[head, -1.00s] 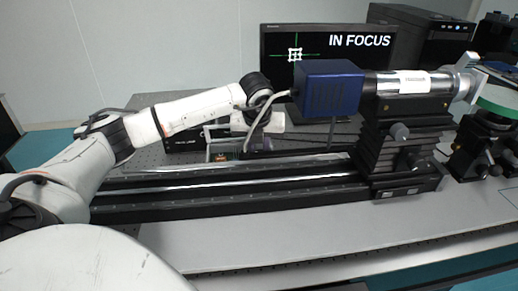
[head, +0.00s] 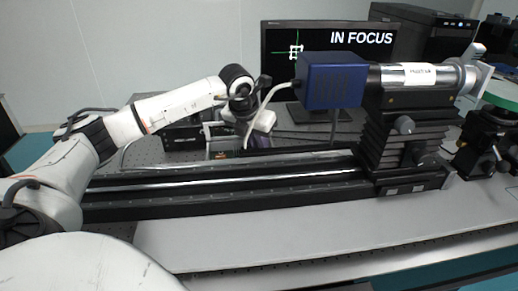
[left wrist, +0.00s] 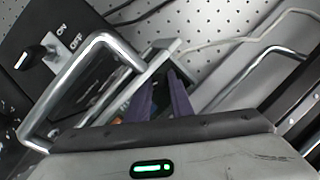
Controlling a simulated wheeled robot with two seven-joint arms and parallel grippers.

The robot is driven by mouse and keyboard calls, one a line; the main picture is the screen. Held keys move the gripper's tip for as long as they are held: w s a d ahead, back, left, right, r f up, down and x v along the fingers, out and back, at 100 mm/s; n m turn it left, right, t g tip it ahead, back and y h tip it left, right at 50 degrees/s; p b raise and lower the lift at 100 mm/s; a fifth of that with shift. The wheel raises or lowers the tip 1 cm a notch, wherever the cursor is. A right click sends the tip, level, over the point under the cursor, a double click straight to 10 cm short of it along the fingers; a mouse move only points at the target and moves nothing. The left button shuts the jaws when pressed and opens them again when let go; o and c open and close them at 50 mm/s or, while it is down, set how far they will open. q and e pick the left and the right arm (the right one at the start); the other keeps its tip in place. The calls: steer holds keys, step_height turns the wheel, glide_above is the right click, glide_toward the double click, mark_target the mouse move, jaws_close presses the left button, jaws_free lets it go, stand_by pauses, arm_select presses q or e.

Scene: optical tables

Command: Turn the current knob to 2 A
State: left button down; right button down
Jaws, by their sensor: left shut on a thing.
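The power supply, a dark box with a metal handle, stands behind the black rail in the head view (head: 182,137). The left wrist view shows its dark panel (left wrist: 85,100) and an ON/OFF switch (left wrist: 40,58). My left gripper (head: 254,141) is at the supply's front right side, partly hidden by the rail. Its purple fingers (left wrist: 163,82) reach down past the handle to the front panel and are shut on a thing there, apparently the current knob. The knob itself, its pointer and its scale are hidden. My right gripper is not in view.
The metal handle (left wrist: 62,75) lies close beside my left fingers. The long black rail (head: 225,200) runs in front of the supply. A blue box (head: 332,82) with a cable stands to the right. The monitor (head: 280,38) reads IN FOCUS.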

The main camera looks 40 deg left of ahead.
arm_select(q)
steer(key=shift+m, duration=0.4)
steer(key=c, duration=1.8)
jaws_free()
steer(key=shift+c, duration=0.2)
steer(key=shift+r, duration=0.1)
steer(key=a+v, duration=0.1)
steer(key=v, duration=0.9)
steer(key=shift+s+d+b, duration=0.15)
steer(key=shift+d+b, duration=0.15)
steer(key=shift+d, duration=0.1)
